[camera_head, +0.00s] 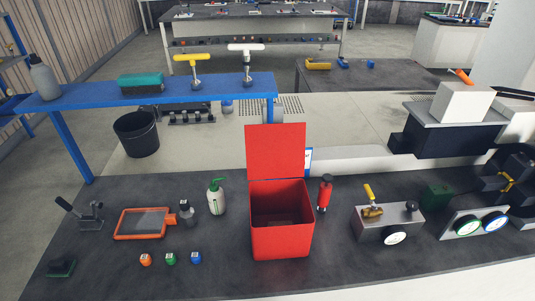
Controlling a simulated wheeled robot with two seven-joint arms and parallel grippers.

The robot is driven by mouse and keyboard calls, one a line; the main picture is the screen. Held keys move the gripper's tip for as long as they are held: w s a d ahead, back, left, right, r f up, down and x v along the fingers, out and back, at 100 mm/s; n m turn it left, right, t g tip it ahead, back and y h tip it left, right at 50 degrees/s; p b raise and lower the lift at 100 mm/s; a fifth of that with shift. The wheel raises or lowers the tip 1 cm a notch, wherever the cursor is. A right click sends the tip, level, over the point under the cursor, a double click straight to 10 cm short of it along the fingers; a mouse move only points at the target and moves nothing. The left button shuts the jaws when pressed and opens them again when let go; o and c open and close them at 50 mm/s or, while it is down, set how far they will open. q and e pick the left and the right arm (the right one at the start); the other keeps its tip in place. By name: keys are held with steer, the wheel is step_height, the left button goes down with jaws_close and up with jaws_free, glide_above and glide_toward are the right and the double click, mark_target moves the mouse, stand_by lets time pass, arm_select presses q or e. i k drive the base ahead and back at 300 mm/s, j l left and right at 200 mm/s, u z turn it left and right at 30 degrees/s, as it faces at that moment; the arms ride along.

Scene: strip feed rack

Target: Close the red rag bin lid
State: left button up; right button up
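The red rag bin (281,241) stands upright on the dark bench near the middle of the head view. Its red lid (276,151) is open and stands nearly upright at the bin's back edge. The bin's opening faces up and its inside looks dark, with no clear contents visible. Neither of my grippers is in view.
A white-green bottle (216,198) stands left of the bin and a red cylinder (324,193) close on its right. An orange-framed tray (145,223) lies further left. A valve box with gauge (388,222) is at right. A blue shelf (160,92) spans behind.

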mark_target(273, 150)
steer(key=l+u, duration=0.25)
steer(key=l, duration=0.2)
steer(key=l+u, duration=0.25)
steer(key=l, duration=0.2)
steer(key=k+l+u, duration=0.25)
steer(key=l, duration=0.15)
steer(key=i+l, duration=0.05)
steer(key=i, duration=0.05)
